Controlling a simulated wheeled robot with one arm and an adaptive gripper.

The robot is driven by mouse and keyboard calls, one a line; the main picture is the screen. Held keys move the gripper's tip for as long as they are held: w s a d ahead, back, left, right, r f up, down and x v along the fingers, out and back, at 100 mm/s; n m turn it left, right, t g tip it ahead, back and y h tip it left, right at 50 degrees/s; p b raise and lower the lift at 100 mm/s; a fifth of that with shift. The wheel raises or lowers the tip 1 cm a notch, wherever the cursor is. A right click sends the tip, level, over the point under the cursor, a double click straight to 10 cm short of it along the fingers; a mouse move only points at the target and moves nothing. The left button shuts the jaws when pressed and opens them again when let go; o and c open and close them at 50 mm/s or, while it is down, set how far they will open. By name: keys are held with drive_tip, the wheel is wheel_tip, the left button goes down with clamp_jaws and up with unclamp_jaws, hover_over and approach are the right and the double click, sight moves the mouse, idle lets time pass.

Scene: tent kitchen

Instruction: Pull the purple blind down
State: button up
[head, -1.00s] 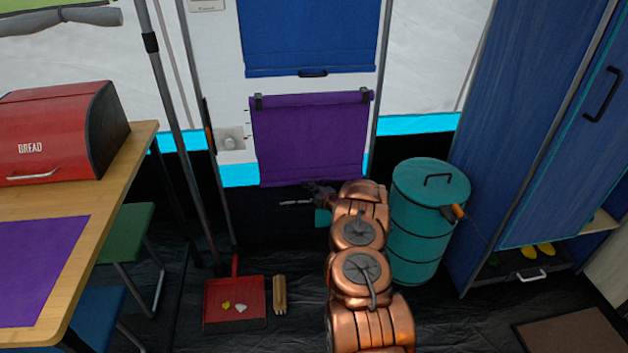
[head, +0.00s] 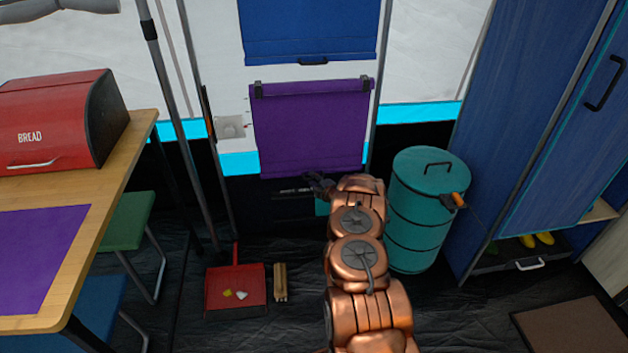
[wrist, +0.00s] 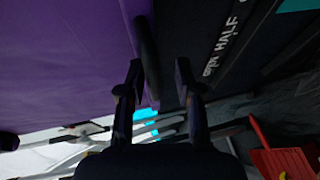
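The purple blind (head: 310,130) hangs from two dark clips below the blue blind, its lower edge over a dark lower panel. In the wrist view the purple cloth (wrist: 65,65) fills the upper left. A dark rounded bar, the blind's pull handle (wrist: 147,60), runs along its lower edge. My gripper (wrist: 160,75) is open, one finger on each side of the handle's line. I cannot tell whether either finger touches it. In the head view my gripper (head: 320,184) is small and dark at the blind's lower edge, partly hidden by my copper arm.
The blue blind (head: 308,30) hangs above. A teal bin (head: 425,215) stands close right of my arm. A red dustpan (head: 236,288) and a brush (head: 280,282) lie on the floor at left. White lettering (wrist: 222,45) marks the dark panel.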

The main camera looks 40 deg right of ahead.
drive_tip(key=shift+s+r, duration=0.1)
drive_tip(key=v, duration=1.2)
idle(0.4)
idle(0.4)
